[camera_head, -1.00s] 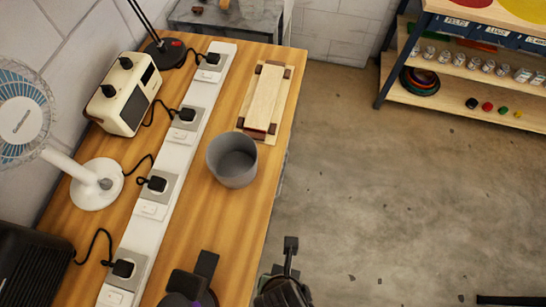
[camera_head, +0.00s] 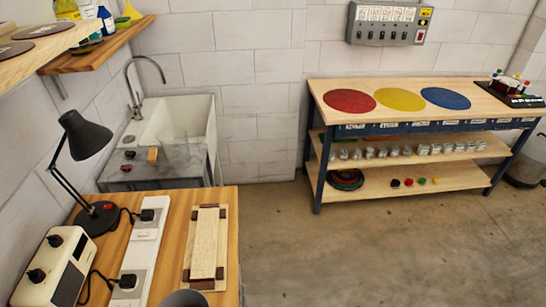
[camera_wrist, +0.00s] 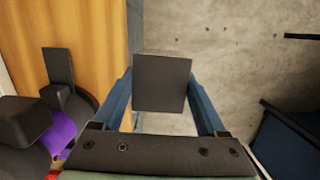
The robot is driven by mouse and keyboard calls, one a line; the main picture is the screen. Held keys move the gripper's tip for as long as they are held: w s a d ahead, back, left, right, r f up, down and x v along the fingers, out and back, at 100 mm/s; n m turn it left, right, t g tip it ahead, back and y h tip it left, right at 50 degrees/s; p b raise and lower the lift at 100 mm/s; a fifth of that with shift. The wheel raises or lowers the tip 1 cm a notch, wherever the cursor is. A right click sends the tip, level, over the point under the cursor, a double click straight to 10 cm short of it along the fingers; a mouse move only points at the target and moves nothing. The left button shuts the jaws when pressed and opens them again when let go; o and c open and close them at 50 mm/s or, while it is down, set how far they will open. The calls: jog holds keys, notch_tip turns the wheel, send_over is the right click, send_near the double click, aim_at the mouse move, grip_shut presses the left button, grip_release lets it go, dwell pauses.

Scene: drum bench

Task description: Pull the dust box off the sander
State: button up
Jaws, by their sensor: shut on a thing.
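My gripper (camera_wrist: 160,78) shows only in the wrist view, its two blue fingers on either side of a dark grey box (camera_wrist: 163,86), which I take to be the dust box. The gripper is shut on it, and the box is held over the floor side of the bench edge. The sander (camera_wrist: 62,132), dark with a purple part, is at the left of the wrist view, partly cut off. A visible gap separates it from the box. Neither gripper nor sander shows in the head view.
A shelf table with colored discs (camera_head: 400,99) stands at the back right. Open floor (camera_head: 350,255) lies right of the bench.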

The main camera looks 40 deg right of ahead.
jog(key=shift+r+p, duration=1.35)
jog(key=shift+p, duration=0.1)
